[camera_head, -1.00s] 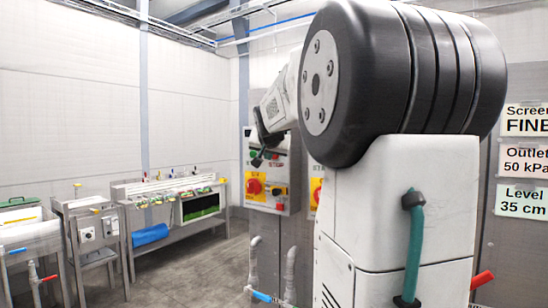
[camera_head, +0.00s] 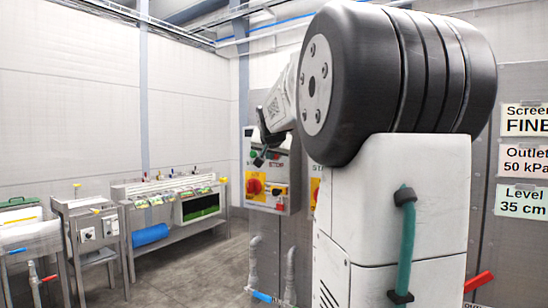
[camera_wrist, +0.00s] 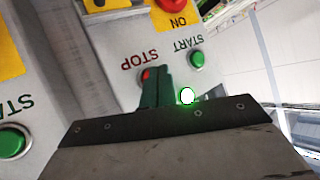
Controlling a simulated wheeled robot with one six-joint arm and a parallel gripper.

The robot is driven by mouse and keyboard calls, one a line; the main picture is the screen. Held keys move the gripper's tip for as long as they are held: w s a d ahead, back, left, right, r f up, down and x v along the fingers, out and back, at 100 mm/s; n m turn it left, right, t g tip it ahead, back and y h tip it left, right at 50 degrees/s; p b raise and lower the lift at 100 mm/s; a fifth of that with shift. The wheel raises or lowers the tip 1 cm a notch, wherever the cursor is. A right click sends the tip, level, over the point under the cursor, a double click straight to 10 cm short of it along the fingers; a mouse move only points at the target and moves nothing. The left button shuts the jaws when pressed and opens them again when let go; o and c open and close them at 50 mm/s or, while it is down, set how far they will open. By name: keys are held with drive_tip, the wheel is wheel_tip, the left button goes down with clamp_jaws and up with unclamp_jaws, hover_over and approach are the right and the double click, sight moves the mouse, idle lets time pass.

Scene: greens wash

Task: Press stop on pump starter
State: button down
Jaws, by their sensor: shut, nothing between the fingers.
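The pump starter (camera_head: 284,192) is a grey wall box with a yellow-and-red switch; it shows inverted in the wrist view (camera_wrist: 120,50). Its red stop button (camera_wrist: 146,74), beside the word STOP, is partly covered by my gripper's green fingertips. A green start button (camera_wrist: 197,58) is beside it, and a lit green lamp (camera_wrist: 187,95) shines right of the fingers. My gripper (camera_wrist: 156,76) is shut and empty, its tips over the stop button; I cannot tell whether they touch it. In the head view my gripper (camera_head: 259,156) is at the box's upper front.
A second panel with a green START button (camera_wrist: 12,142) stands close beside this box. My arm hides much of the wall in the head view. Pipes with a blue handle (camera_head: 264,296) run below the box. A bench (camera_head: 170,195) stands at the back left; the floor between is clear.

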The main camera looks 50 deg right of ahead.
drive_tip(key=shift+d, duration=0.45)
idle(0.6)
drive_tip(key=shift+a, duration=0.85)
drive_tip(key=shift+a, duration=0.1)
drive_tip(key=a, duration=0.4)
drive_tip(key=shift+s+a, duration=0.25)
drive_tip(key=shift+a, duration=0.15)
idle(0.8)
